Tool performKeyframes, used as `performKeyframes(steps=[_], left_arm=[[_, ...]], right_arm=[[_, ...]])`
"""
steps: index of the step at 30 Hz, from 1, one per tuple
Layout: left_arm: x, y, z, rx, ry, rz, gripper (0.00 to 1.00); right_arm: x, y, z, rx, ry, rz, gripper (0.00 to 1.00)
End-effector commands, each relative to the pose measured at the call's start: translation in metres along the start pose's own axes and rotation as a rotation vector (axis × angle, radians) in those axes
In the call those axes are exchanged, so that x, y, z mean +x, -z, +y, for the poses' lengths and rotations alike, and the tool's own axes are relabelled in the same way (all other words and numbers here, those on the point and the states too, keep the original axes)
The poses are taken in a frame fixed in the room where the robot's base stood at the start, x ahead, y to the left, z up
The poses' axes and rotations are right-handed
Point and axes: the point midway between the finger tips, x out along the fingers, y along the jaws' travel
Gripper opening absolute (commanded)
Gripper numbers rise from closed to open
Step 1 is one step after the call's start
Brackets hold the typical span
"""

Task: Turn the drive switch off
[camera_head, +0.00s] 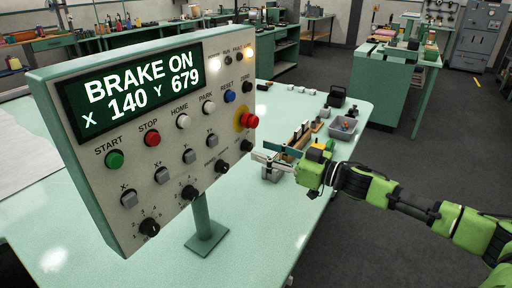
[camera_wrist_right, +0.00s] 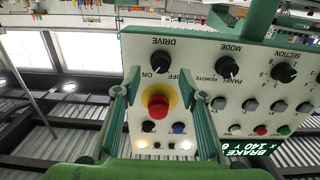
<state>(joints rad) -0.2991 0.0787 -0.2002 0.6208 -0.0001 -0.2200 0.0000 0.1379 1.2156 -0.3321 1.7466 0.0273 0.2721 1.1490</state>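The drive switch (camera_head: 246,145) is a black rotary knob at the lower right of the tilted control panel (camera_head: 160,165). It also shows, upside down, in the right wrist view (camera_wrist_right: 161,63), with ON and OFF labels beside it. I cannot tell clearly which way its pointer faces. My right gripper (camera_head: 260,151) is open and empty by the panel's right edge. In the right wrist view its fingers (camera_wrist_right: 160,80) spread either side of the switch and red stop button, without visibly gripping either. My left gripper is not in view.
The red emergency button (camera_head: 251,121) on its yellow ring is just above the switch. A grey bin (camera_head: 343,128) and small items stand on the green table (camera_head: 270,225) behind my gripper.

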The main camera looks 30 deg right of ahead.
Motion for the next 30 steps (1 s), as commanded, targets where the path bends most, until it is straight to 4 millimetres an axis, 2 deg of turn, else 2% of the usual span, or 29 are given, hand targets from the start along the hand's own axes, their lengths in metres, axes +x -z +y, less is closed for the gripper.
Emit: performKeyframes(steps=[6, 12, 23, 24, 28, 30], left_arm=[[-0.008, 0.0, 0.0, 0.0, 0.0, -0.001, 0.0], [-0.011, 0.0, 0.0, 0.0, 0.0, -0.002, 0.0], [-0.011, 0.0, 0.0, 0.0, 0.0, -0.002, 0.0], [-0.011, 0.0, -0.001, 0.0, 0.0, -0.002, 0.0], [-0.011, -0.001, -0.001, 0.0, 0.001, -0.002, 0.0], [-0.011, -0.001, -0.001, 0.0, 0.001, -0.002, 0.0]], right_arm=[[0.02, 0.003, 0.0, 0.001, 0.0, 0.003, 0.38], [0.032, 0.001, 0.0, 0.001, 0.0, 0.001, 0.38], [0.035, 0.0, -0.001, 0.0, 0.001, 0.0, 0.38], [0.035, 0.0, -0.001, 0.0, 0.001, 0.0, 0.35], [0.035, 0.0, -0.001, 0.0, 0.001, 0.0, 0.02], [0.035, 0.0, -0.001, 0.0, 0.001, 0.0, 0.0]])
